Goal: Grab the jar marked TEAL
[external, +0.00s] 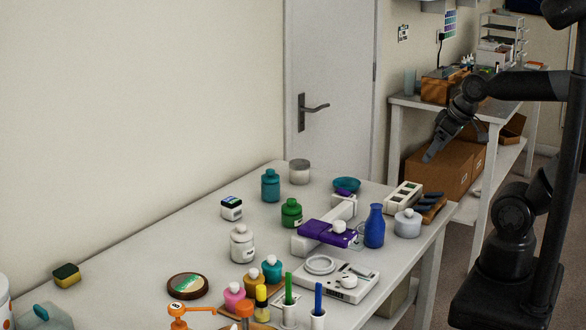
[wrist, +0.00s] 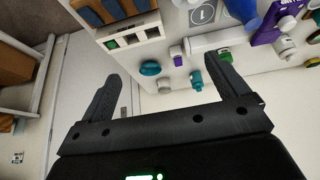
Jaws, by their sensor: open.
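A teal bottle-shaped jar (external: 270,187) stands upright near the back of the white table; it also shows in the wrist view (wrist: 196,80), between the finger directions and beyond the tips. I cannot read a TEAL marking on either. My gripper (external: 440,145) is open and empty, off the table's right side, well apart from both jars. Its two dark fingers spread wide in the wrist view (wrist: 168,70).
Near the back teal jar are a green jar (external: 291,212), a white-grey jar (external: 299,171) and a teal bowl (external: 347,184). A blue bottle (external: 374,226), purple box (external: 326,233) and white scale (external: 342,281) fill the right side. A shelf bench (external: 408,102) stands behind my arm.

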